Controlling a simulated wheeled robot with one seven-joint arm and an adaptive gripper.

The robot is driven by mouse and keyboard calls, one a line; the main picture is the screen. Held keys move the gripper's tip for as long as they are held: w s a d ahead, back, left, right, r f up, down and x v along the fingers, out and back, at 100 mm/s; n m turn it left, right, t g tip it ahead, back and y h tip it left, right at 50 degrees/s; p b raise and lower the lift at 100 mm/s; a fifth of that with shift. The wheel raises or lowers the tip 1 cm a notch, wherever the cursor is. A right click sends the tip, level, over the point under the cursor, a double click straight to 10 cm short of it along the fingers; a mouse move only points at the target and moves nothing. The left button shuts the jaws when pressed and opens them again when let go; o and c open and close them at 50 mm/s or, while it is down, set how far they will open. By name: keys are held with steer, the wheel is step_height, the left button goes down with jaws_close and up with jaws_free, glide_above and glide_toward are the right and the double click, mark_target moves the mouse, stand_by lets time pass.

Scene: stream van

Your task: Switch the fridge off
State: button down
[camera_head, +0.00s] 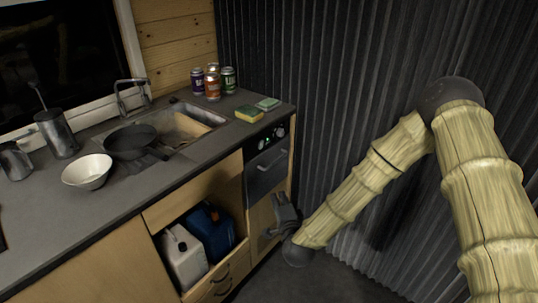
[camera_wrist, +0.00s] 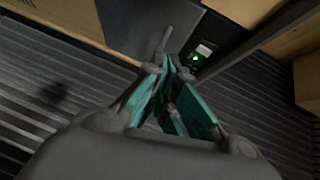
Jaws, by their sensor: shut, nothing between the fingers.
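The fridge (camera_head: 266,172) appears to be the dark-fronted unit with a bar handle at the right end of the counter. Its top strip carries knobs (camera_head: 280,132) and a small green light (camera_head: 267,140). In the wrist view a dark panel shows a lit green light (camera_wrist: 195,58) beside a pale switch-like part (camera_wrist: 204,49), just right of the fingertips. My gripper (camera_wrist: 168,66) is shut and empty, its teal finger pads drawn together. In the head view my gripper (camera_head: 278,216) is low, below the dark front and by the wooden panel, apart from the controls.
Sponges (camera_head: 249,114) and several cans (camera_head: 213,85) stand on the counter above. A pan (camera_head: 131,142) and white bowl (camera_head: 87,172) lie further left. An open cubby holds white (camera_head: 184,256) and blue (camera_head: 211,233) jugs. A corrugated wall (camera_head: 350,90) rises on the right.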

steer(key=w+d+r+m+t+h, duration=0.1)
steer(key=w+r+m+t, duration=0.1)
steer(key=r, duration=0.5)
steer(key=w+m, duration=0.1)
steer(key=w, duration=0.1)
steer(key=shift+w+t+b, duration=0.3)
steer(key=p, duration=0.2)
glide_toward(261, 145)
steer(key=w+d, duration=0.5)
steer(key=shift+w+a+r, duration=0.25)
steer(key=shift+w+a, duration=0.3)
steer(key=shift+a, duration=0.2)
steer(key=shift+w+a+r, duration=0.2)
steer(key=shift+w+a, duration=0.35)
steer(key=shift+a, duration=0.2)
